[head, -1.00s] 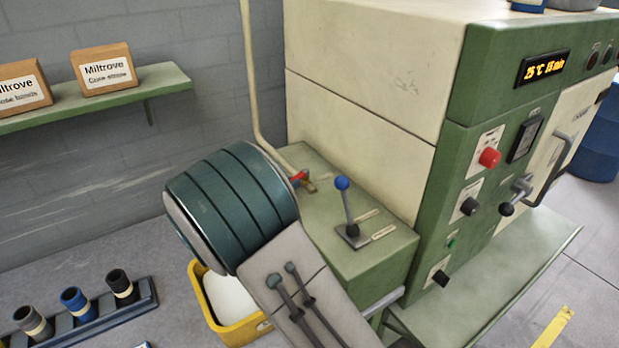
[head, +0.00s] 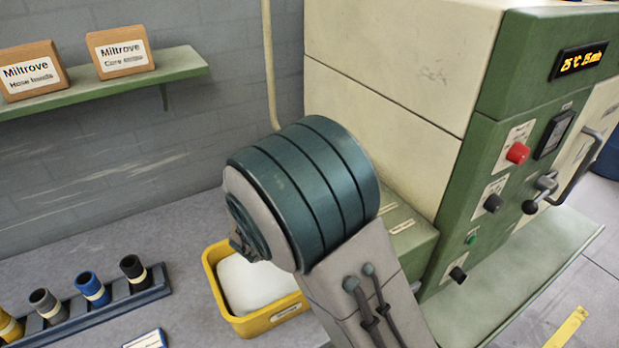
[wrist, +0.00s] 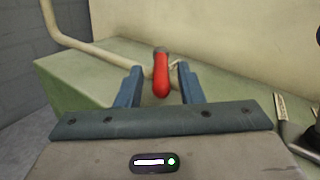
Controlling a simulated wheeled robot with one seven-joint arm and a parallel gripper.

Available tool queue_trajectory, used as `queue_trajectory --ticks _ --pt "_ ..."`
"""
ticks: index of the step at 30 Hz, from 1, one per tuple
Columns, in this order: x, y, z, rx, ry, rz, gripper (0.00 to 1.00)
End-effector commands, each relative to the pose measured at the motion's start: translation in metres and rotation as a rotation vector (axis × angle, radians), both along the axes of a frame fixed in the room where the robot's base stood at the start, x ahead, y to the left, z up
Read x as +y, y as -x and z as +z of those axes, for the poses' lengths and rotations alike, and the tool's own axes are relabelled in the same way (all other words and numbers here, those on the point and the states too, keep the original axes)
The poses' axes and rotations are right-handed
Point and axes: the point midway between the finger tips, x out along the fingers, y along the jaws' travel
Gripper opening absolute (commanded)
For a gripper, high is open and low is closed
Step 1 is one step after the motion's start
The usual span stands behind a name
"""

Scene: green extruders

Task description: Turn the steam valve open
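The steam valve shows in the wrist view as a red handle (wrist: 161,78) on a cream pipe (wrist: 85,45) above the green machine ledge. My gripper (wrist: 159,70) is open, with one blue finger on each side of the red handle. The handle stands between the fingers with visible gaps on both sides, and I see no contact. In the head view my own arm hides the handle and the gripper; only the upper pipe (head: 268,65) shows there.
The green and cream machine (head: 400,65) stands right of my arm, with knobs and a door handle. A lever's base (wrist: 290,132) is at the wrist view's right edge. A yellow bin (head: 262,322), a rack of cups (head: 110,308) and a shelf (head: 185,68) are left.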

Motion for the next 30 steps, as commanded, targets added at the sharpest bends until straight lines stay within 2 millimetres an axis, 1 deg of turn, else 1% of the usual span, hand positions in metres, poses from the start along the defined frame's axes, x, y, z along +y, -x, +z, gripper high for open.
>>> queue_trajectory --ticks 8,11,13,17,24,27,30 --pt "-0.001 0.0 0.0 0.0 0.0 -0.003 0.37" --pt "0.001 0.004 -0.001 0.001 -0.002 -0.002 0.37" --pt "0.005 0.011 -0.001 0.001 -0.002 0.001 0.37" --pt "0.017 0.033 -0.002 0.001 -0.001 0.003 0.37" --pt "0.041 0.083 -0.002 0.001 -0.001 0.003 0.37" --pt "0.049 0.1 -0.002 0.001 -0.001 0.002 0.37" --pt "0.055 0.112 -0.001 0.0 -0.001 0.0 0.37"
